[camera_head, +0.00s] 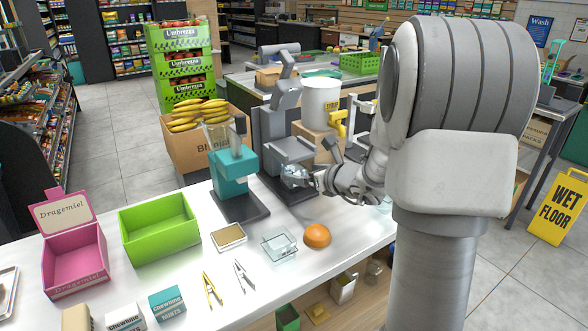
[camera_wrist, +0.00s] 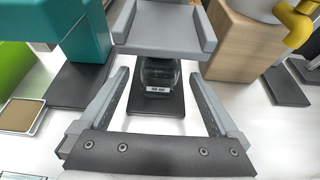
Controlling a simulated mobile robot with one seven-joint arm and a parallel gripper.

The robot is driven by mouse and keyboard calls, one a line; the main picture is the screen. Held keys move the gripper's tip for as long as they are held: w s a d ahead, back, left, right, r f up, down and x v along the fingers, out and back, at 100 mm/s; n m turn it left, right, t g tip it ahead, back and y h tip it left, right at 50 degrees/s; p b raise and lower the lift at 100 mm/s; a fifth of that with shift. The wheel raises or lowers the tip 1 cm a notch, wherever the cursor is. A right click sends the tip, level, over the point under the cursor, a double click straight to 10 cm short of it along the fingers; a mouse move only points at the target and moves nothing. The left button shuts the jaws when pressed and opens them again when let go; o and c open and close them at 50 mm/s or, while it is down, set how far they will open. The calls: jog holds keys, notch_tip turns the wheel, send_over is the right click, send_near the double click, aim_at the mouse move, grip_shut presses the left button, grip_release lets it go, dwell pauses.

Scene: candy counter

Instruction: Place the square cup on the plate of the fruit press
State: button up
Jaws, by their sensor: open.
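In the head view, the grey press (camera_head: 285,148) stands at the counter's back edge, and the glass cup (camera_head: 293,172) shows partly behind my gripper. My gripper (camera_wrist: 160,82) is open. Its fingertips are on either side of the cup's near face, with gaps visible. I cannot tell whether the cup's bottom rests fully on the plate.
A teal machine (camera_head: 232,172) stands close left of the press. A square glass dish (camera_head: 280,244), an orange (camera_head: 317,236), a small tray (camera_head: 229,237) and tongs (camera_head: 243,274) lie in front. A wooden box (camera_wrist: 232,45) stands right of the press.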

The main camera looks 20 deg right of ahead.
jog(key=shift+v, duration=1.5)
